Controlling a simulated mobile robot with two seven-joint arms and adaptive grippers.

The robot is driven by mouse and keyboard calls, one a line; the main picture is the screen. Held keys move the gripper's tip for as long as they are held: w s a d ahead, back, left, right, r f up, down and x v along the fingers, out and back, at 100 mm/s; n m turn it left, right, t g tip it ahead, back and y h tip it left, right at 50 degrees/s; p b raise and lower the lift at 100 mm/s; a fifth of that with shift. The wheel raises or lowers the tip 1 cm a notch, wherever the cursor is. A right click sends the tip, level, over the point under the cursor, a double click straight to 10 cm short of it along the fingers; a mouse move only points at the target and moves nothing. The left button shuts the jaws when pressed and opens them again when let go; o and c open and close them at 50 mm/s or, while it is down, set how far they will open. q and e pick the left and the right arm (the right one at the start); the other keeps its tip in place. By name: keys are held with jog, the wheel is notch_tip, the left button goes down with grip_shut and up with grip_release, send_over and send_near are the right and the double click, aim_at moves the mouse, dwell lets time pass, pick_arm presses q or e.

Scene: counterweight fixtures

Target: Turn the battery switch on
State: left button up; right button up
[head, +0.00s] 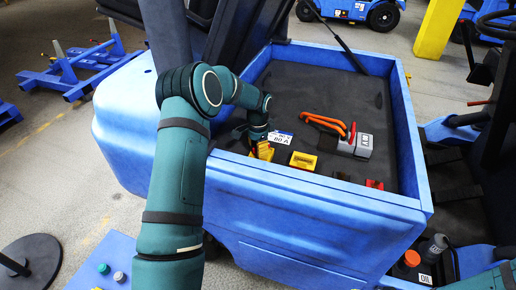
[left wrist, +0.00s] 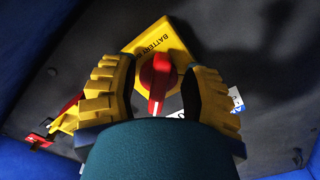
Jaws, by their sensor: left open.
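The battery switch (left wrist: 150,38) is a yellow plate lettered "BATTERY" with a red knob (left wrist: 158,78), in the left wrist view. The knob's handle runs about up and down in that picture, with a pale mark near its lower end. My left gripper (left wrist: 160,68) is open, with one yellow ribbed finger on each side of the knob. Dark gaps show between knob and fingers, so I see no grip. In the head view my left gripper (head: 262,151) is low at the tray's near left; the switch there cannot be told apart from the yellow fingers.
A blue-walled tray (head: 330,192) with a dark floor surrounds the work. Right of the gripper are a yellow block (head: 303,161), a grey connector (head: 357,146) with orange cables (head: 322,122), and a small red part (head: 374,184). A white "80 A" label (head: 280,137) lies close by.

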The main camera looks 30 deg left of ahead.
pick_arm(q)
notch_tip(320, 180, up, 12)
dwell(0.5)
jog(key=shift+f, duration=0.1)
